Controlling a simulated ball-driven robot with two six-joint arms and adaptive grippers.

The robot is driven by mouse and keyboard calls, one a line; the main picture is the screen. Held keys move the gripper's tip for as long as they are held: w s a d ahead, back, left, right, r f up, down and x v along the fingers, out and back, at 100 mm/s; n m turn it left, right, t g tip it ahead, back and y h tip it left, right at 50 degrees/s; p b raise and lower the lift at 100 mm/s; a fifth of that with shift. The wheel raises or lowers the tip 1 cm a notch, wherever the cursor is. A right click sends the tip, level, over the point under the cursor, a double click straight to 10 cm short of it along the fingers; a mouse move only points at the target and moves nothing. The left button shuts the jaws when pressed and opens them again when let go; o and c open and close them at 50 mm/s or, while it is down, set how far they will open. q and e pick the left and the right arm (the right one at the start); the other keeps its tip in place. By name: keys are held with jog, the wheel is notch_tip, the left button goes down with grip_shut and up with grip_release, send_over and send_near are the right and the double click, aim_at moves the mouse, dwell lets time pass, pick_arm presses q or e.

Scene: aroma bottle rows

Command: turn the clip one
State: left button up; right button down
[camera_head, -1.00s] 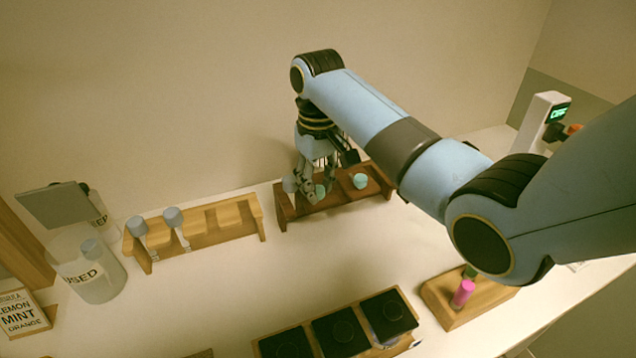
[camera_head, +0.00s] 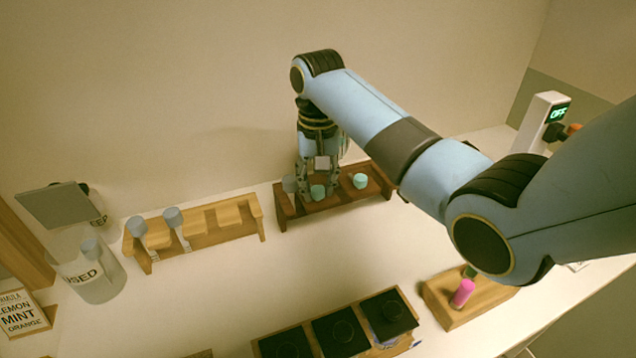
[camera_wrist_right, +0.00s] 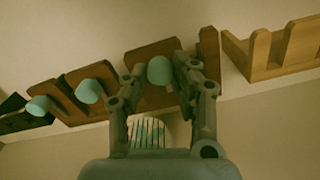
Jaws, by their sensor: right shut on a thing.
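A dark brown rack (camera_head: 345,199) stands against the back wall and holds small pieces with round teal tops. My right gripper (camera_head: 318,182) points down over the rack's left part. It is shut on a teal-topped piece (camera_head: 318,192); in the right wrist view this top (camera_wrist_right: 160,70) sits between the fingertips. A second teal top (camera_head: 360,181) stands to its right. The wrist view also shows other teal tops (camera_wrist_right: 89,91) along the rack. The clip's lower part is hidden. My left gripper is out of view.
A pale wooden rack (camera_head: 215,233) with two grey-topped pieces is to the left. Farther left is a clear jar marked USED (camera_head: 100,283). Black-topped containers (camera_head: 340,332) and a wooden block with a pink piece (camera_head: 462,294) are in front. The table between is clear.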

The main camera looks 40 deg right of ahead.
aim_at(318, 188)
jog(key=c, duration=1.1)
grip_release()
jog(key=shift+o, duration=0.2)
jog(key=shift+r, duration=0.1)
notch_tip(318, 188, up, 7)
jog(key=shift+r, duration=0.15)
